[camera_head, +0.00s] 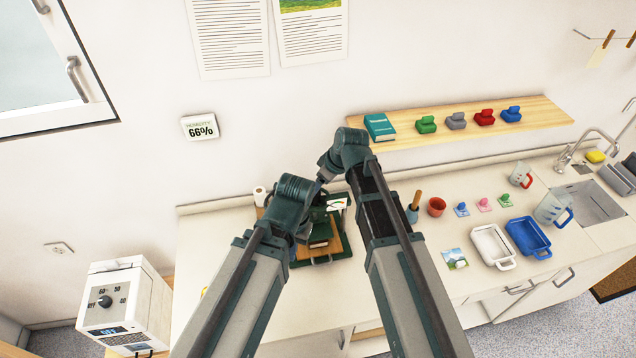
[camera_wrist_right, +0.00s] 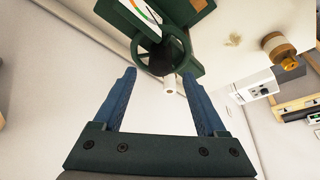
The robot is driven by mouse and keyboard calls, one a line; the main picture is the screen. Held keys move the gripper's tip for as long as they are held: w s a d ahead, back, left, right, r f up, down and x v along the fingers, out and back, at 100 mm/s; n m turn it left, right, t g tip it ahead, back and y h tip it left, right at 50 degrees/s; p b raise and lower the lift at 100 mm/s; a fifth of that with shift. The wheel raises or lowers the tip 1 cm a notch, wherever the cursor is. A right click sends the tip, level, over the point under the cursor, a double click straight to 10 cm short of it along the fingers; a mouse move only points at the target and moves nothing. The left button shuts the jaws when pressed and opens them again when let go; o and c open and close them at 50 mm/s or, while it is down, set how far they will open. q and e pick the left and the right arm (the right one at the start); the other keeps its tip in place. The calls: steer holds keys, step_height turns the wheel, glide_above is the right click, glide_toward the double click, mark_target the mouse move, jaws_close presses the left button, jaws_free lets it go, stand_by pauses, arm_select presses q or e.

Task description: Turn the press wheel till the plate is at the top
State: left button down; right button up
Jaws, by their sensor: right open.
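The press (camera_head: 345,246) stands on the counter in the head view, with a dark green frame and a wooden bed, mostly behind my arms. A dark green block (camera_head: 320,236), which may be its plate, shows over the bed; its height is unclear. A white gauge with a coloured arc (camera_head: 337,202) sits on top. In the right wrist view, the green press wheel (camera_wrist_right: 138,46) lies just beyond the fingertips of my right gripper (camera_wrist_right: 158,78). This gripper is open and empty, one finger on each side. My left arm reaches the press, but its fingers are hidden.
A white roll (camera_head: 259,196) stands left of the press. A brush holder (camera_head: 411,214), red cup (camera_head: 436,206), white tray (camera_head: 492,246) and blue tray (camera_head: 528,237) are to the right. A wooden shelf (camera_head: 540,118) is above. A white dial box (camera_head: 124,300) stands at lower left.

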steer(key=p+v, duration=0.7)
steer(key=v, duration=0.2)
steer(key=shift+r, duration=0.2)
steer(key=s+f+m+g+h+b, duration=0.1)
steer(key=s+f+m+h+b, duration=0.1)
steer(key=s+f+b, duration=0.7)
steer(key=s+d+f+m+g+h+b, duration=0.1)
steer(key=s+f+m+g+h+b, duration=0.1)
steer(key=s+f+b, duration=0.7)
step_height(320, 180, down, 7)
steer(key=m+h+b, duration=0.1)
steer(key=m+b, duration=0.1)
steer(key=b, duration=0.2)
steer(key=shift+s+r, duration=0.2)
steer(key=shift+s+d, duration=0.1)
steer(key=shift+d, duration=0.05)
